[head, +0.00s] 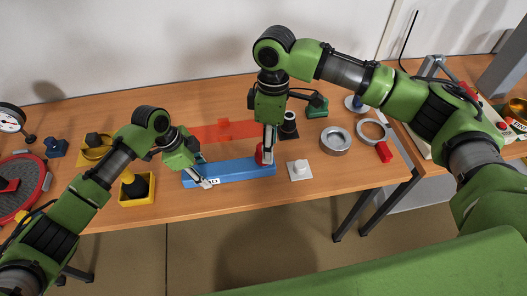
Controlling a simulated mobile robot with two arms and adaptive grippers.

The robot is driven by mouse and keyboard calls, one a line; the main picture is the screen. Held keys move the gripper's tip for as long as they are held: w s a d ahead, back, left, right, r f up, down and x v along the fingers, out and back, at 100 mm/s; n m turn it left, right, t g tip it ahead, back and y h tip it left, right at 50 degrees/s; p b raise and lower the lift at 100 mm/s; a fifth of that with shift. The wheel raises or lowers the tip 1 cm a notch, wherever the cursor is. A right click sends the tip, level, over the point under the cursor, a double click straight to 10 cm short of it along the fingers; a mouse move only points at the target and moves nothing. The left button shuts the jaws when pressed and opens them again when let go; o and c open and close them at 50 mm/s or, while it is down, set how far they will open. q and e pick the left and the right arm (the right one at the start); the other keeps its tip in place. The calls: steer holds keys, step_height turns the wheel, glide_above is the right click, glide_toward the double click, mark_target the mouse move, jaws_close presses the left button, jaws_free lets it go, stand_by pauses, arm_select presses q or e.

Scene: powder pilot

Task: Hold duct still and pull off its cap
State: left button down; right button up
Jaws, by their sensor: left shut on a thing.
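The duct (235,172) is a long blue bar lying left to right on the wooden table, near its front edge. My left gripper (205,183) is shut on the duct near its left end. I also cannot tell whether the cap is still seated on the duct.
A red strip (235,130) lies just behind the duct. A yellow box (137,189) stands left of the duct.

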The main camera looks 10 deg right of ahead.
steer(key=w+r+m, duration=0.1)
steer(key=w, duration=0.1)
steer(key=w+a+r+m+t, duration=0.1)
steer(key=r, duration=0.1)
steer(key=shift+w+r, duration=0.1)
steer(key=shift+w, duration=0.45)
steer(key=shift+f, duration=4.4)
jaws_close()
